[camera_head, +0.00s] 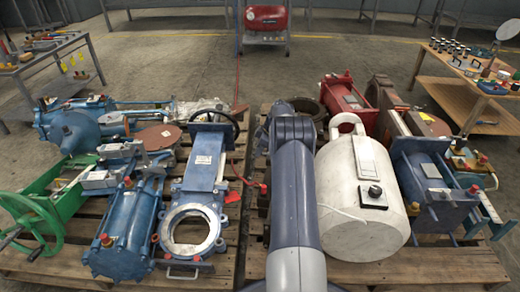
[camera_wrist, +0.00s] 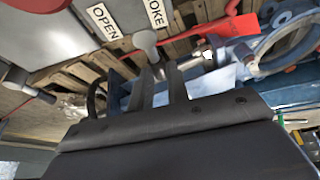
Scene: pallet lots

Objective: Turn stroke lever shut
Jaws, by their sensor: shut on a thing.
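In the wrist view, a grey panel (camera_wrist: 62,42) bears white labels reading OPEN (camera_wrist: 104,22) and, cut off by the frame's edge, "...OKE" (camera_wrist: 155,12). A pale grey round-ended lever (camera_wrist: 146,40), which I take for the stroke lever, stands beside the labels. My gripper (camera_wrist: 161,78) has its two dark fingers close together at the lever's lower end, shut on it. The exact contact is partly hidden between the fingers. In the head view my own arm hides the gripper and the lever.
In the head view, a white tank (camera_head: 340,200) stands close to my arm's right. A blue gate valve (camera_head: 203,175) and a blue cylinder (camera_head: 128,230) lie on the left pallet. Open floor lies behind the pallets.

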